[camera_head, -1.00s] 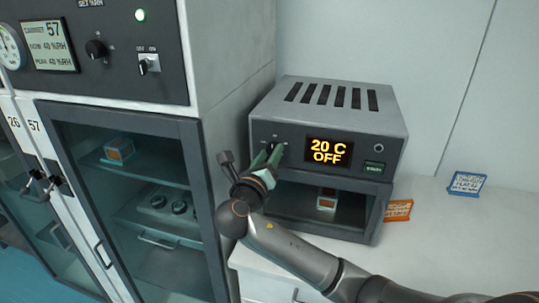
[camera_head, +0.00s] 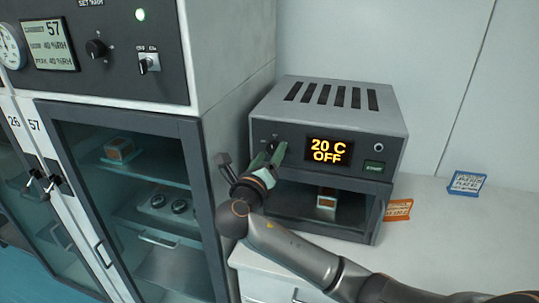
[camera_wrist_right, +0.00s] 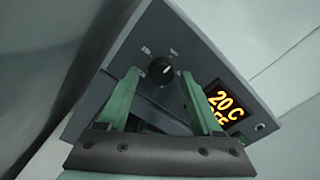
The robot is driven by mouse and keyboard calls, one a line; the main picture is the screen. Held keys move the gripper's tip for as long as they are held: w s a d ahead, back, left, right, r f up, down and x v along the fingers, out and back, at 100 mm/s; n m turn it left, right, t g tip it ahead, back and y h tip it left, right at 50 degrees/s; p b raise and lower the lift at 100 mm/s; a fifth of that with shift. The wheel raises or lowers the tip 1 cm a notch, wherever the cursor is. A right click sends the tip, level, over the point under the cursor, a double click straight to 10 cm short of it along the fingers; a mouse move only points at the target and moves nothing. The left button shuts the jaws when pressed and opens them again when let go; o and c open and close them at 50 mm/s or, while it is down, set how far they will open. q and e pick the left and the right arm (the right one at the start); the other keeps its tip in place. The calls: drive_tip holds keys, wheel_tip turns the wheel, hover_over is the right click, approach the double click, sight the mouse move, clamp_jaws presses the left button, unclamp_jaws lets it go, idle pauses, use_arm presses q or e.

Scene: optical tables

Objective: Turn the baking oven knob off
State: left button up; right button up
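The baking oven (camera_head: 330,110) is a grey box on the white counter, with a slotted top and a dark front panel. Its display (camera_head: 329,151) reads "20 C OFF" in orange. The round black oven knob (camera_wrist_right: 159,71) shows in the right wrist view with a light mark on it; in the head view it is largely hidden by my fingers. My right gripper (camera_head: 272,154) is at the left part of the panel. In the right wrist view its green fingers (camera_wrist_right: 154,86) are apart, one on each side below the knob, with nothing between them. My left gripper is not in view.
A dark cabinet (camera_head: 196,200) with a glass door stands close on the left, its controls above. The oven's lower bay holds a small box (camera_head: 326,199).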

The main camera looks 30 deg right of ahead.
drive_tip(key=shift+o, duration=0.2)
drive_tip(key=v, duration=1.2)
drive_tip(key=shift+a+b, duration=0.2)
drive_tip(key=shift+b, duration=0.2)
